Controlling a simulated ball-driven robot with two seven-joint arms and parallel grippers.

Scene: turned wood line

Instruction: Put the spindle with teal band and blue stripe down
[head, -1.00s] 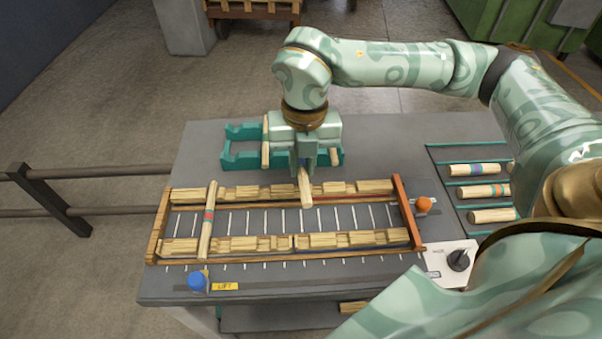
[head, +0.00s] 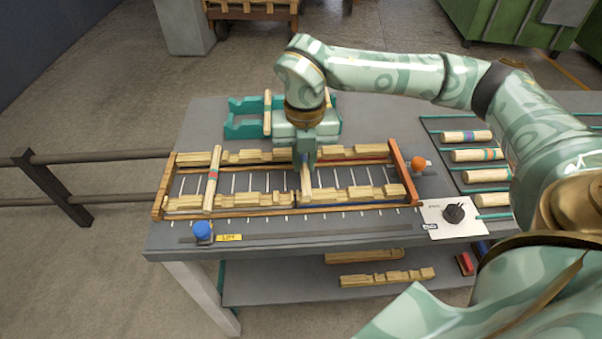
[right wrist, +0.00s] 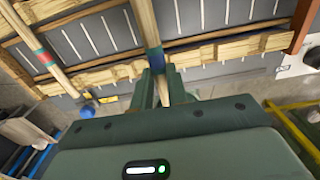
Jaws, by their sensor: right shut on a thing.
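My right gripper (head: 305,164) is shut on a pale wooden spindle (head: 306,184), gripping it near a blue band. Its near end lies over the near notched rail (head: 250,200) of the rack; I cannot tell whether it touches. Another spindle (head: 210,196) with a red band and teal edges lies across both rails at the left of the rack. My left gripper is not in view.
A teal holder (head: 243,128) with a spindle (head: 267,112) stands behind the rack. Several banded spindles (head: 467,137) lie at the right. An orange ball knob (head: 418,163), a dial (head: 453,212) and a blue knob (head: 202,231) sit around the rack. Slots between the two rack spindles are free.

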